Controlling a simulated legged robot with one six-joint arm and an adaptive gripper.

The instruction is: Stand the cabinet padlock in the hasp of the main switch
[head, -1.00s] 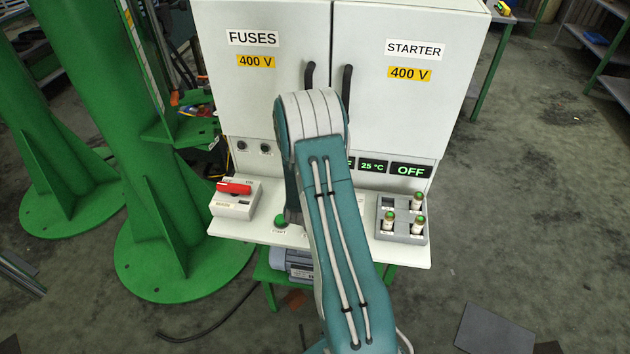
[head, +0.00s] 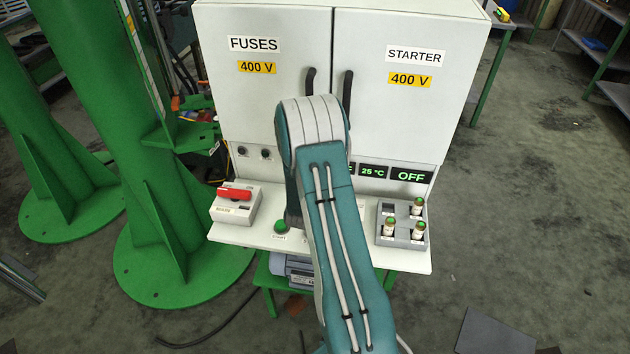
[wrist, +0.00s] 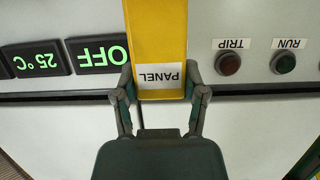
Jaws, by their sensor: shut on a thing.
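In the wrist view my gripper (wrist: 160,96) is shut on a yellow block with a white PANEL label, which I take as the cabinet padlock (wrist: 158,35). Its far end runs out of the top of the picture, and no shackle shows. In the head view my arm hides the gripper and the padlock. The main switch (head: 245,208) is a pale box with a red handle (head: 234,194) lying across its top, at the left end of the cabinet's shelf. The hasp is too small to make out.
The shelf (head: 340,256) also carries a green START button (head: 281,227) and a grey fuse holder (head: 386,236) with several fuses at the right. The cabinet (head: 270,110) rises behind. A green column (head: 95,100) stands to the left.

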